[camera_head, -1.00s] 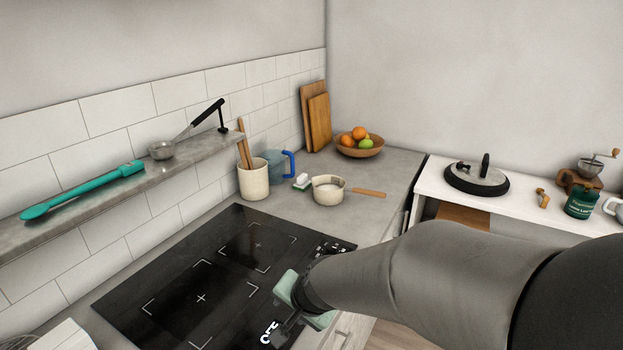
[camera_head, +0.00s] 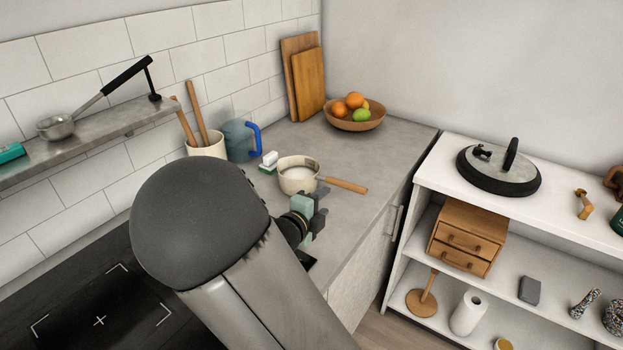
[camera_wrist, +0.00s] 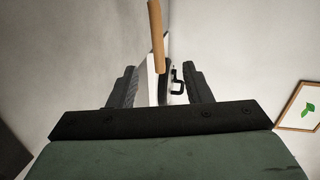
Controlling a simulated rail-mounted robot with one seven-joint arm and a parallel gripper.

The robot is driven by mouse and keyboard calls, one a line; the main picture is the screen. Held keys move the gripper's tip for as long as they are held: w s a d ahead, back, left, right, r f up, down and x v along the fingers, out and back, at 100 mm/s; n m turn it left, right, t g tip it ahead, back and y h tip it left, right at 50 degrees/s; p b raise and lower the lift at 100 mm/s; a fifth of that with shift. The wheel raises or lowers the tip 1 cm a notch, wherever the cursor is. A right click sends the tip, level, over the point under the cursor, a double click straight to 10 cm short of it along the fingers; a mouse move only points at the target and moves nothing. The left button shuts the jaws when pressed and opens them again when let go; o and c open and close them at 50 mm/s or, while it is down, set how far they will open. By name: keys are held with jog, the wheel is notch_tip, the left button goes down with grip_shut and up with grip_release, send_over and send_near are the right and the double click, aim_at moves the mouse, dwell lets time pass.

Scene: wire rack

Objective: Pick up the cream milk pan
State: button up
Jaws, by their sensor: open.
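The cream milk pan (camera_head: 298,178) stands upright on the grey counter in the head view, its wooden handle (camera_head: 347,185) pointing right. My gripper (camera_head: 321,203) is just in front of the pan, near where the handle meets it. Its fingers look open and apart from the handle, though the exact gap is hard to judge. In the wrist view my gripper (camera_wrist: 162,88) is open with nothing clearly held. A wooden rod (camera_wrist: 156,32) shows ahead between the fingers; I cannot tell for sure if it is the pan's handle.
A white and green sponge (camera_head: 269,161), a blue-handled jug (camera_head: 238,138) and a utensil crock (camera_head: 206,145) stand behind the pan. A fruit bowl (camera_head: 354,117) is farther back. The counter right of the handle is clear. A white shelf unit (camera_head: 425,172) stands at right.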

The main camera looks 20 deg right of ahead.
aim_at(344, 186)
jog(key=p+x, duration=0.1)
jog(key=x, duration=0.8)
jog(key=shift+f, duration=0.1)
jog(key=shift+f+p+x, duration=0.2)
jog(key=shift+p+x, duration=0.5)
jog(key=shift+x, duration=1.65)
grip_shut()
jog(key=shift+w+r, duration=0.1)
